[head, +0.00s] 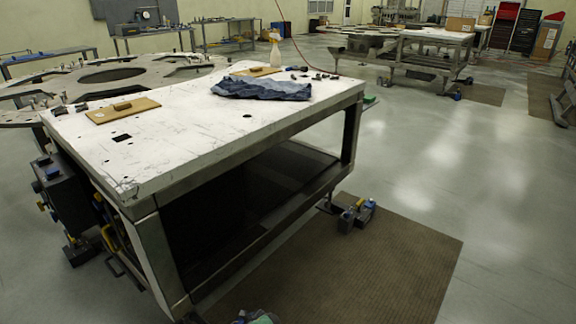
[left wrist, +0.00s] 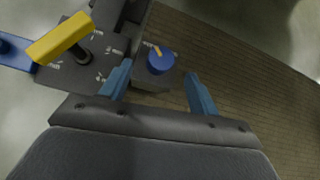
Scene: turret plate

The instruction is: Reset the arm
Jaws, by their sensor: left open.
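My left gripper (left wrist: 158,72) shows in the left wrist view with its two blue fingers spread apart. Nothing is held between them. A round blue knob with an orange mark (left wrist: 160,60) on a dark block shows between the fingers in the picture, apparently beyond them. A yellow handle (left wrist: 60,40) on a dark marked plate and a blue bar lie to its left. I cannot make out either gripper in the head view. My right gripper is not seen.
A white-topped table (head: 180,150) fills the head view's middle, bearing a blue cloth (head: 262,89) and a brown board (head: 123,110). A brown mat (head: 400,265) lies beside it. A foot with blue and yellow parts (head: 350,216) stands there. Open floor lies right.

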